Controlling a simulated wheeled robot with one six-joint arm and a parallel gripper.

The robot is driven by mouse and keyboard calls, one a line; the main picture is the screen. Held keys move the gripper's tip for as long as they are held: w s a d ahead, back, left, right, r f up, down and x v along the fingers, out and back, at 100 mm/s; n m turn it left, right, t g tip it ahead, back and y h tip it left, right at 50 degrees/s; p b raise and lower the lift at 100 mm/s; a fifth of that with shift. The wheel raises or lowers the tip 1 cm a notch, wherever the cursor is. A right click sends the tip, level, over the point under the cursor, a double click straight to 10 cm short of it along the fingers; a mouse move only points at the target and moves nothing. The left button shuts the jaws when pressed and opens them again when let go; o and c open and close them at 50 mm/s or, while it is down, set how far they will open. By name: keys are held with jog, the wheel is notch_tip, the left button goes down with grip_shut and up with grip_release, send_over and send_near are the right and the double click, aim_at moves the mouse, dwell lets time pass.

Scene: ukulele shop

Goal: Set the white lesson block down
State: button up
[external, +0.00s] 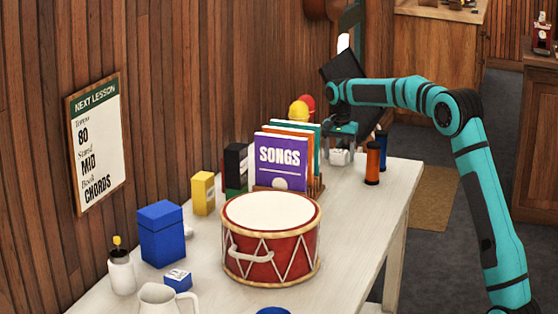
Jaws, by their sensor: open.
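The white lesson block (340,158) is at the far end of the white table, just right of the song books, and looks upright on the tabletop. My gripper (341,150) points down directly over it, with its jaws open. The jaws hide the block's upper part. I cannot tell from this view whether the fingers touch its sides.
A purple SONGS book (281,160) in a rack stands close left of the block. Orange (373,162) and blue (381,146) cylinders stand to its right. A red drum (270,243) fills the table's middle. A lesson sign (96,145) hangs on the wall.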

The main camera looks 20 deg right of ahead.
aim_at(340, 152)
notch_tip(340, 152, up, 12)
dwell(0.4)
jog(key=shift+f, duration=0.1)
jog(key=s+d+r+n+t, duration=0.2)
jog(key=s+d+r+t, duration=0.15)
jog(key=s+r, duration=0.75)
jog(key=s+d+r+n+t, duration=0.2)
jog(key=s+r+t, duration=0.4)
jog(key=s, duration=0.8)
jog(key=s+d+n+t, duration=0.2)
jog(key=s+n+t, duration=0.3)
jog(key=s, duration=2.5)
jog(key=t, duration=0.3)
jog(key=shift+s+d+f, duration=0.2)
jog(key=shift+s+f, duration=0.05)
jog(key=shift+f, duration=0.15)
